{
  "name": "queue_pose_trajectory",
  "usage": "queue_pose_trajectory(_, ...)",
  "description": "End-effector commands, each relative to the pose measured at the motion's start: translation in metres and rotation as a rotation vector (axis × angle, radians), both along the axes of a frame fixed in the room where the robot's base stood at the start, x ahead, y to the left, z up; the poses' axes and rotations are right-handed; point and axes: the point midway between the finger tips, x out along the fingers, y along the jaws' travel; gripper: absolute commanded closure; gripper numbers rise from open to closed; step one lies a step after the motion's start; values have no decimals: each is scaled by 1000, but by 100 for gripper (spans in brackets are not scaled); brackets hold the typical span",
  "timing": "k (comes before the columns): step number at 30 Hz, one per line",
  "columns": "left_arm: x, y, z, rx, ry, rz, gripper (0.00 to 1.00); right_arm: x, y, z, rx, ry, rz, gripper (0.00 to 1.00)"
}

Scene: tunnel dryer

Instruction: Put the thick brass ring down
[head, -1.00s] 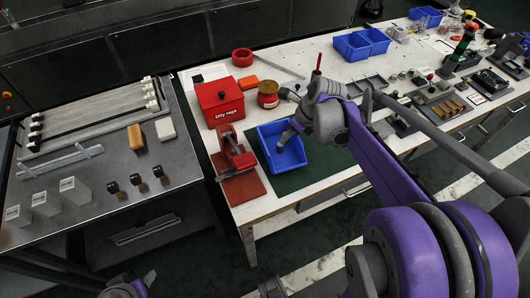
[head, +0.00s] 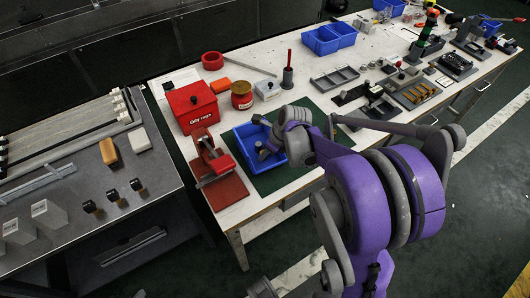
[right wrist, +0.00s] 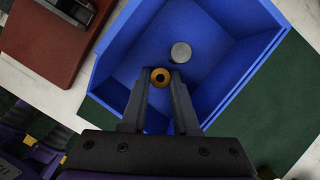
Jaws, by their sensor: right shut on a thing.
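The thick brass ring (right wrist: 160,77) is between the fingertips of my right gripper (right wrist: 160,82) in the right wrist view. The gripper is shut on it, with the ring's dark hole facing the camera. Ring and fingertips are over the inside of a blue bin (right wrist: 128,48); I cannot tell whether the ring touches the bin floor. In the head view my right gripper (head: 264,151) reaches into the blue bin (head: 242,143), and the ring cannot be made out there. My left gripper is not in view.
A silver round piece (right wrist: 181,52) lies in the bin beyond the ring. The bin stands on a green mat (head: 274,180). A red press (head: 217,170) stands close to its left, a red box (head: 190,108) behind left, and a brass-coloured tin (head: 242,97) behind.

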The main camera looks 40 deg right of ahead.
Motion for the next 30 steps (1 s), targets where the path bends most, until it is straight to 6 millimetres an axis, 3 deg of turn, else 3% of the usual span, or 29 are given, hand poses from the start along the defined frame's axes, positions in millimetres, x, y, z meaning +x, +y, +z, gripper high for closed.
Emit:
queue_pose_trajectory(4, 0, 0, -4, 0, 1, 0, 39, 0, 0, -4, 0, 0, 0, 100)
queue_pose_trajectory(5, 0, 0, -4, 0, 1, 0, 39, 0, 0, -4, 0, 0, 0, 70)
queue_pose_trajectory(10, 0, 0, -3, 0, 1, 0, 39, 0, 0, -3, 0, 0, 0, 41)
queue_pose_trajectory(22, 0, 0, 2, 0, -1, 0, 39, -2, -1, 6, 0, 0, -1, 41)
queue_pose_trajectory(30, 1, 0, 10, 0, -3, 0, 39, -21, -9, 56, 0, -1, -4, 41)
